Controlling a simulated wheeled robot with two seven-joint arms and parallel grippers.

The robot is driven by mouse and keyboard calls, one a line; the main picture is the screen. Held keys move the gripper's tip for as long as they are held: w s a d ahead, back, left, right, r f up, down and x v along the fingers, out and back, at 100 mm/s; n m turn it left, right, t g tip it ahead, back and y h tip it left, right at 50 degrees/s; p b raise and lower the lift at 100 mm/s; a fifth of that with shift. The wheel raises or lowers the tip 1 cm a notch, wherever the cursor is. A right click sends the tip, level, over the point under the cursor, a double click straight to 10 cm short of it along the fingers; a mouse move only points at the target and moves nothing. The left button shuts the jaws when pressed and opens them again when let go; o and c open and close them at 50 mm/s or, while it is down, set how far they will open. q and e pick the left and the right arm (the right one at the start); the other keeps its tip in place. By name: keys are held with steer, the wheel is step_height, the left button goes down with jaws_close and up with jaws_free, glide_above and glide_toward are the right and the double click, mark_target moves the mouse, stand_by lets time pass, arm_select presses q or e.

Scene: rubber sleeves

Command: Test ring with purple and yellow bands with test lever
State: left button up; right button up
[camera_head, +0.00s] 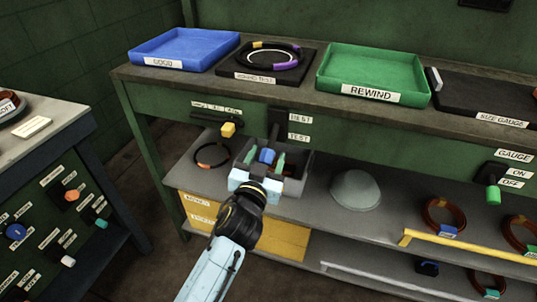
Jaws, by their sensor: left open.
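The ring with purple and yellow bands (287,62) lies flat on the black test plate (239,67) on the bench top. Below it, on the bench front, the test lever's blue knob (267,155) hangs beneath a dark slot beside two labels, the lower one reading TEST. My left gripper (266,161) is open, with its green-tipped fingers on either side of the blue knob. Whether the fingers touch the knob cannot be told. My right gripper is not in view.
A blue GOOD tray (181,63) and a green REWIND tray (331,78) flank the test plate. A yellow-knobbed lever (228,129) is left of my gripper. A green-knobbed GAUGE lever (493,194) is at right. A grey dome (356,190) and several rings sit on the shelf.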

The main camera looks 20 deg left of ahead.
arm_select(q)
steer(key=shift+w, duration=1.05)
jaws_close()
